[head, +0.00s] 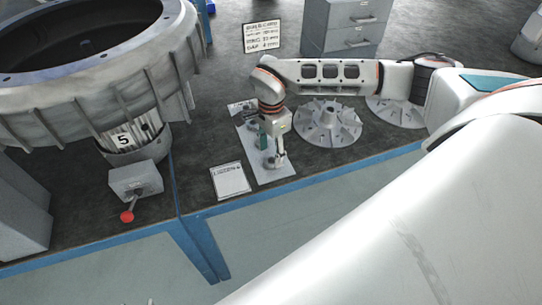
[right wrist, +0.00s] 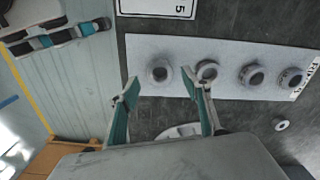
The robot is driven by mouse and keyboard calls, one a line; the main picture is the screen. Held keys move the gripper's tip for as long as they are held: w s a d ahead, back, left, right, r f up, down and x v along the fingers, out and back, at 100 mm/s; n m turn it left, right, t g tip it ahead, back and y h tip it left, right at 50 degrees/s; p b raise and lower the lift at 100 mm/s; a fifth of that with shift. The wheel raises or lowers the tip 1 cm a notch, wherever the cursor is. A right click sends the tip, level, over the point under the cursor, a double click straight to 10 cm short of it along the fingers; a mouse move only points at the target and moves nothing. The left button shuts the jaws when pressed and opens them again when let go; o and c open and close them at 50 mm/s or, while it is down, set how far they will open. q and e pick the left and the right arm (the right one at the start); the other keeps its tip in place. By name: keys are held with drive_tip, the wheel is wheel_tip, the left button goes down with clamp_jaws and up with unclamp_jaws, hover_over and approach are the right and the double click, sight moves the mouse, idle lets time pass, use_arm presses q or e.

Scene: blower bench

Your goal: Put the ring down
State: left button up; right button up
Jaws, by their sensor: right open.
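My right gripper (head: 276,160) is over the white strip (head: 247,135) on the dark bench, and its jaws are apart. In the right wrist view the right gripper (right wrist: 160,78) shows two spread fingers with teal pads and nothing clamped between them. A grey ring-shaped piece (right wrist: 160,72) on the strip lies between the fingertips in the picture; I cannot tell the height gap. Several similar round pieces stand in a row along the strip. A small pale ring (right wrist: 281,125) lies on the dark surface beside the strip. Teal-padded fingers, apparently my left gripper (right wrist: 58,38), show at upper left.
A large ribbed grey housing (head: 122,95) stands at the left, with a red-knobbed box (head: 136,182) below it. A paper sheet (head: 230,180) lies left of the strip. Finned white wheels (head: 328,122) lie to the right. The blue bench edge (head: 310,180) runs in front.

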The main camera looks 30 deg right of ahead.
wheel_tip(320, 180, up, 10)
drive_tip(key=shift+f, duration=0.2)
idle(0.6)
